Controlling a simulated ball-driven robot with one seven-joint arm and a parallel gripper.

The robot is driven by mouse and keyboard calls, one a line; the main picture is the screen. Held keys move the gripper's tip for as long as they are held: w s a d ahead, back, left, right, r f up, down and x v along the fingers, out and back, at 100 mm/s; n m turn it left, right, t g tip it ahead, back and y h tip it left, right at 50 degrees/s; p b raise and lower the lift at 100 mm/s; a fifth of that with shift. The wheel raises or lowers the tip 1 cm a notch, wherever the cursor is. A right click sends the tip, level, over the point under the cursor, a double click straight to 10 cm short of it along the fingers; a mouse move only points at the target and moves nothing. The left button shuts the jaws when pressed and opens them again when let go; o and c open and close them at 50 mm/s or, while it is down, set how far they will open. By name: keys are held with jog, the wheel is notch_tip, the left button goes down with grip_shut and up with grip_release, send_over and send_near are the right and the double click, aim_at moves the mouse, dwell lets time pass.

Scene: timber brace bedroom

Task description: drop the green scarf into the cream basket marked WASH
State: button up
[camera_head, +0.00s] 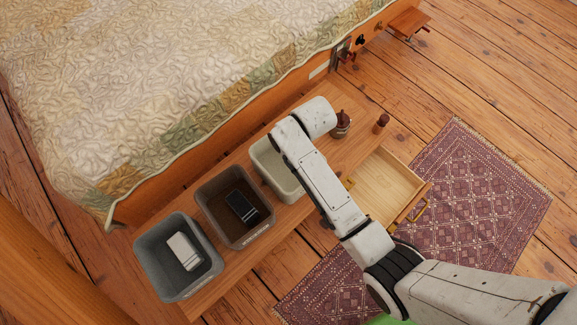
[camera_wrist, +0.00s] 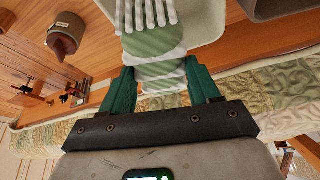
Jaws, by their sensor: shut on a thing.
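The cream basket (camera_head: 263,160) stands on the wooden bench, partly covered by my arm in the head view. Its front, where a marking could be, is not readable. It also shows in the wrist view (camera_wrist: 207,22), just beyond my fingers. My gripper (camera_wrist: 158,75) has teal fingers shut on the green scarf (camera_wrist: 152,45), which has white stripes and a white fringe. The scarf's fringed end shows against the cream basket's inside in the wrist view; its height over the rim is unclear. The head view hides the scarf and the fingers behind my arm.
A brown basket (camera_head: 206,205) with a dark striped cloth and a grey basket (camera_head: 149,243) with a pale cloth stand left of the cream one. A drawer (camera_head: 412,209) is open. The bed is behind.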

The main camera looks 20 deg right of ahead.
jog(key=shift+f+b, duration=2.1)
jog(key=shift+f, duration=0.1)
jog(key=o, duration=1.2)
jog(key=shift+r, duration=0.1)
jog(key=p+v, duration=0.3)
jog(key=v, duration=0.7)
jog(key=shift+s+r, duration=0.25)
